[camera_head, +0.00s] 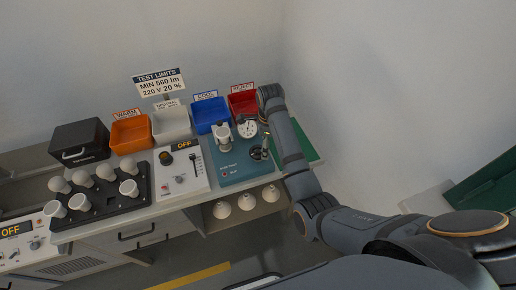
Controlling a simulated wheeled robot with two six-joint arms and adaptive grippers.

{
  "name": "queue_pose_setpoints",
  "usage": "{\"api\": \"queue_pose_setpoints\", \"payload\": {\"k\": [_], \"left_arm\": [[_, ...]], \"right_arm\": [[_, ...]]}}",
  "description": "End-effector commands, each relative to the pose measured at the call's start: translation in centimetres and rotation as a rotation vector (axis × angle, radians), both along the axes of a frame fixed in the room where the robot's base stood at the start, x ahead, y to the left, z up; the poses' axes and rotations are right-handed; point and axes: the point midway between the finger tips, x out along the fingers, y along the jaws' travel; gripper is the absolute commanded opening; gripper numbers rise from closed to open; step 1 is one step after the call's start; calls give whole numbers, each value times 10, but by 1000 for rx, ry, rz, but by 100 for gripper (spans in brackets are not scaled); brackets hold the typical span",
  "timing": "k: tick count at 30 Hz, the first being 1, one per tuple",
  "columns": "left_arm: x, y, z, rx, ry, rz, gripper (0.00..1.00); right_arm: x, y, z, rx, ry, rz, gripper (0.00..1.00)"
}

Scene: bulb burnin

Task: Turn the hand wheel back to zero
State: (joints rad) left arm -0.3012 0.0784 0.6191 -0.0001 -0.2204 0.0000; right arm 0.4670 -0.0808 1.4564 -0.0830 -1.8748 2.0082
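A teal bench device (236,168) stands at the right of the counter. On it are a white dial gauge (247,127) and a silver-white cylindrical fitting (222,135). Small dark and metallic parts at its right side, beside my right arm, seem to be the hand wheel (257,154); its turn angle is too small to read. My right arm comes in from the right and bends over the device's right side. Its fingertips cannot be made out against these dark parts, so grip and contact are unclear. My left gripper is out of view.
Orange (130,134), white (171,125), blue (210,114) and red (242,103) bins line the back. A white control box (181,174) reading OFF stands left of the device. A black tray (98,199) holds several bulbs. A black case (80,143) sits behind it.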

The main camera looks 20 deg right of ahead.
Motion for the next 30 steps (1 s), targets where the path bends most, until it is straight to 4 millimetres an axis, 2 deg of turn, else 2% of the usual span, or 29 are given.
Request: {"api": "queue_pose_setpoints", "payload": {"k": [1,5,12,17,24,30], "left_arm": [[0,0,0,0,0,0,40],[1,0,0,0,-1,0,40],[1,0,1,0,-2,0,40],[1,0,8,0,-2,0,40],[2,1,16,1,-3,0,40],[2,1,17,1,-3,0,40]], "right_arm": [[14,8,13,8,12,-101,90],[30,19,33,13,42,-302,90],[34,22,37,13,51,-367,90],[33,22,15,12,54,-365,90],[33,22,-37,13,53,-365,90],[34,21,-62,14,49,-365,90]]}}
